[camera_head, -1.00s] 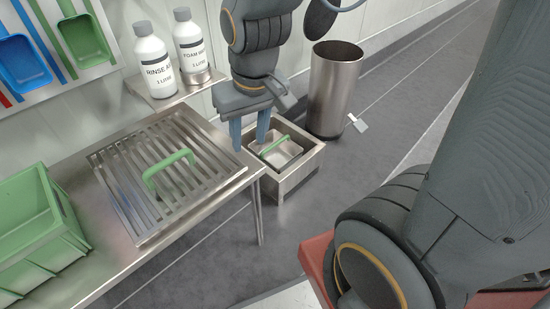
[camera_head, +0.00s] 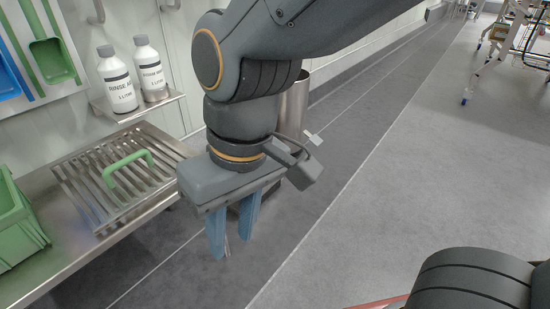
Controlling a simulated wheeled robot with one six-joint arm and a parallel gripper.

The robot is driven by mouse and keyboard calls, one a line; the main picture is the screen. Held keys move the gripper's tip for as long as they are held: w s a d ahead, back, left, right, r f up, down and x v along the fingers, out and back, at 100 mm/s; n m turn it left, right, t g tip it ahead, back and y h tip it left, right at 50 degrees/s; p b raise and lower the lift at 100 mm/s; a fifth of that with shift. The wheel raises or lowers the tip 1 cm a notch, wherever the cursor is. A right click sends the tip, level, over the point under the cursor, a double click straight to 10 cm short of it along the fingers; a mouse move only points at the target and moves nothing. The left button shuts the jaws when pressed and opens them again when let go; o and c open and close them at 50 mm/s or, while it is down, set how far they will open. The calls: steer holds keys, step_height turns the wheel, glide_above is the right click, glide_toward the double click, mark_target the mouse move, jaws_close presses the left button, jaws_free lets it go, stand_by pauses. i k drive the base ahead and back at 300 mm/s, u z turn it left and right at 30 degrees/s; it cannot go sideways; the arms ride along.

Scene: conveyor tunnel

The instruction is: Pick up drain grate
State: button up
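The drain grate (camera_head: 102,199) is a slotted steel panel with a green arched handle (camera_head: 128,160) standing up from it. It lies on the steel bench at the left. My gripper (camera_head: 232,240) points down, to the right of the grate and closer to the camera, apart from its handle. Its two blue fingers are spread with a gap between them, and I see nothing held. My wrist and gripper hide most of what stands on the floor behind them.
Two white bottles (camera_head: 119,85) stand on a small wall shelf (camera_head: 137,109) behind the grate. A green crate (camera_head: 17,225) is on the bench (camera_head: 55,262) at the left. A steel bin (camera_head: 294,105) stands behind my arm. The grey floor at right is open.

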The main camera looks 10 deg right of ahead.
mark_target(132, 204)
steer(key=z, duration=0.25)
steer(key=k, duration=0.25)
steer(key=u, duration=0.7)
steer(key=i, duration=0.6)
steer(key=u, duration=0.25)
